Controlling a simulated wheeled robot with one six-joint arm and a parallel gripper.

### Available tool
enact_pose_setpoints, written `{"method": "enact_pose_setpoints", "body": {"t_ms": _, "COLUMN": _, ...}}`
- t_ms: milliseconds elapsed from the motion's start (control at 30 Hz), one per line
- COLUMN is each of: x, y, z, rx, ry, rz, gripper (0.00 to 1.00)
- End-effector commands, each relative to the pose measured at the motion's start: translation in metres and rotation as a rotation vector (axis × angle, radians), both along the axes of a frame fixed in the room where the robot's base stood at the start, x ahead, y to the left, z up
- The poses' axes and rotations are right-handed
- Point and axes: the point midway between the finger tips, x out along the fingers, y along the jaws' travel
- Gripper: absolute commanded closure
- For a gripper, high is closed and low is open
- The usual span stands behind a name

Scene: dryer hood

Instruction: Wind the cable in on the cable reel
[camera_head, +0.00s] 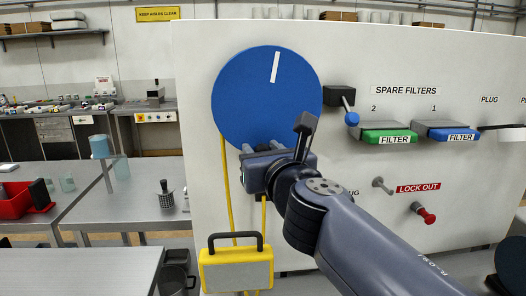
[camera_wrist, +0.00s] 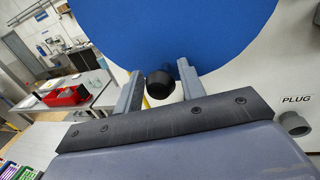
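The cable reel (camera_head: 255,95) is a large blue disc on the white panel, with a white stripe near its top. It also fills the top of the wrist view (camera_wrist: 190,30). Yellow cable (camera_head: 226,185) hangs from its left side. A yellow box with a black handle (camera_head: 236,270) is low in front of the panel. My gripper (camera_head: 262,147) is at the reel's lower edge. In the wrist view its fingers (camera_wrist: 159,75) stand apart either side of a black knob (camera_wrist: 160,84), with narrow gaps seen. Whether the knob joins the reel is unclear.
Right of the reel are a black lever with a blue end (camera_head: 351,118), green (camera_head: 388,137) and blue (camera_head: 445,134) filters, and a red lock-out handle (camera_head: 425,214). A grey table (camera_head: 135,195) stands left of the panel.

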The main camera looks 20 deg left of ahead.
Motion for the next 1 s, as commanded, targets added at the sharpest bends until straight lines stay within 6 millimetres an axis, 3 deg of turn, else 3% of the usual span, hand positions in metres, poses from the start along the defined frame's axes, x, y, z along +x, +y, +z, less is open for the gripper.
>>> {"method": "enact_pose_setpoints", "body": {"t_ms": 433, "x": -0.0002, "y": -0.0001, "z": -0.0001, "rx": 0.0, "ry": 0.0, "rz": 0.0, "gripper": 0.99}}
{"method": "enact_pose_setpoints", "body": {"t_ms": 1000, "x": -0.0035, "y": 0.0061, "z": -0.002, "rx": 0.072, "ry": 0.041, "rz": 0.001, "gripper": 1.0}}
